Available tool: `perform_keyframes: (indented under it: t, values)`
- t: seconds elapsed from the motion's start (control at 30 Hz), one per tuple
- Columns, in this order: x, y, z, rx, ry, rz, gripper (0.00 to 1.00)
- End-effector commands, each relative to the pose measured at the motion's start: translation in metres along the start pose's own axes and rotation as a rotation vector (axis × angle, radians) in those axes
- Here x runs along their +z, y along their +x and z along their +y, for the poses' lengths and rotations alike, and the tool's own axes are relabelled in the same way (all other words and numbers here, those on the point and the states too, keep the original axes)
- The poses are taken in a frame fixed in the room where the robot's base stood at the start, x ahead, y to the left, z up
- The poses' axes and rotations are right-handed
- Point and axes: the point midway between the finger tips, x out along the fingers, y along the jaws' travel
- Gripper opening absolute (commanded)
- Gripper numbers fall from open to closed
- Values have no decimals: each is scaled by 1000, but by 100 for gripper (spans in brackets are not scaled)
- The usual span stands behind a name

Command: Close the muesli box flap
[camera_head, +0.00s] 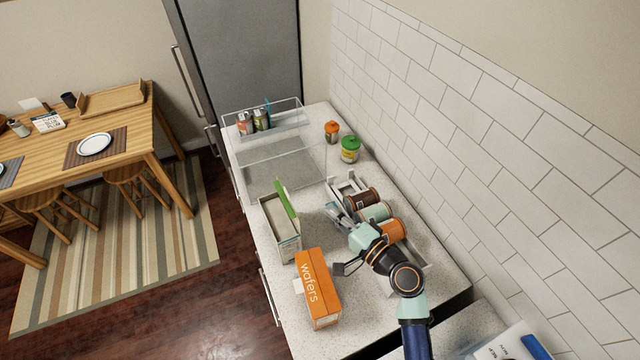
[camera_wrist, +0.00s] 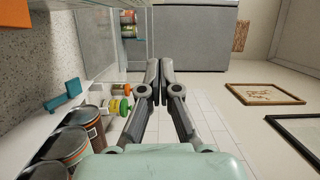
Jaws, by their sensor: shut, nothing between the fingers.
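The box with a raised green flap (camera_head: 287,199), which I take to be the muesli box (camera_head: 283,240), stands on the counter. Its top looks open and the flap sticks up along its right edge. I cannot read a name on it. My gripper (camera_head: 336,213) is to the right of the box, apart from it, beside the can rack. In the wrist view my gripper's fingers (camera_wrist: 160,70) are together and empty. The box does not show in the wrist view.
An orange wafers box (camera_head: 318,290) stands nearer, in front of the open box. Several cans (camera_head: 376,212) lie in a rack right of my gripper. Orange-lidded (camera_head: 332,131) and green-lidded (camera_head: 350,149) jars and a clear shelf (camera_head: 262,122) are farther back. A tiled wall bounds the right.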

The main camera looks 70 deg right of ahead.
Motion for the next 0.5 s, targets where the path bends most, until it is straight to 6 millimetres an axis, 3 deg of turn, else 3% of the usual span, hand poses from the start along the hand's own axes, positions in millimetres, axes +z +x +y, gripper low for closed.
perform_keyframes:
  t: [0.07,0.27,0.5]
  values:
    - [-9,-4,5,-6,28,23,0]
    - [-10,2,2,-9,29,23,0]
    - [-9,46,0,-9,26,19,0]
